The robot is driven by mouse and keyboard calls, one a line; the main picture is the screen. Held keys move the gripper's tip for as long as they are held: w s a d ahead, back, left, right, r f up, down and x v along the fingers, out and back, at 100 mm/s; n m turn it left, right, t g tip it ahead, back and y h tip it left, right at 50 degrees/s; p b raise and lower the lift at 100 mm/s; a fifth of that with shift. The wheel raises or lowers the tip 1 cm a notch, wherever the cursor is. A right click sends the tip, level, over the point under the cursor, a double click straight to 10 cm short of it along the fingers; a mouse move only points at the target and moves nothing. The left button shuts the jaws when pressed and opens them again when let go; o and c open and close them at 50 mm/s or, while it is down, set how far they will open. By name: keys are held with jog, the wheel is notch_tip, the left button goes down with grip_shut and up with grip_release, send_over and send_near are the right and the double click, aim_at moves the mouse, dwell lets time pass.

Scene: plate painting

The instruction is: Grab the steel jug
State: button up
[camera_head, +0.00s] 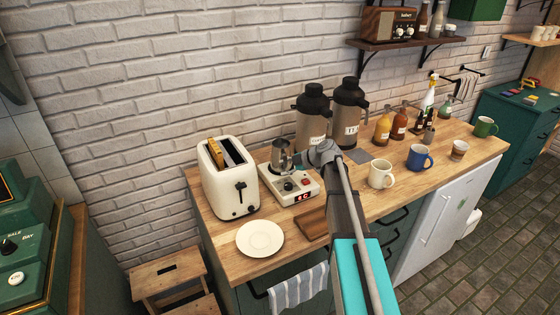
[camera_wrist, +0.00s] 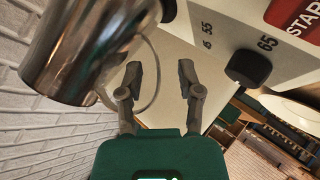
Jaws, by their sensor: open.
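The steel jug (camera_head: 281,155) stands on a white heating unit (camera_head: 305,188) on the counter. In the wrist view the jug (camera_wrist: 92,48) fills the upper left, with its thin handle loop reaching toward the jaws. My gripper (camera_head: 318,153) is just right of the jug in the head view. In the wrist view my gripper (camera_wrist: 161,72) is open, and the handle's curve shows between its two fingers in the picture. I cannot tell whether they touch. The unit's knob (camera_wrist: 247,68) is to the right of the fingers.
A cream toaster (camera_head: 229,178) stands close to the left of the unit. A white plate (camera_head: 260,238) lies in front, and a cream mug (camera_head: 381,174) and a blue mug (camera_head: 419,158) stand to the right.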

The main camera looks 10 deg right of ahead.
dwell(0.4)
grip_shut()
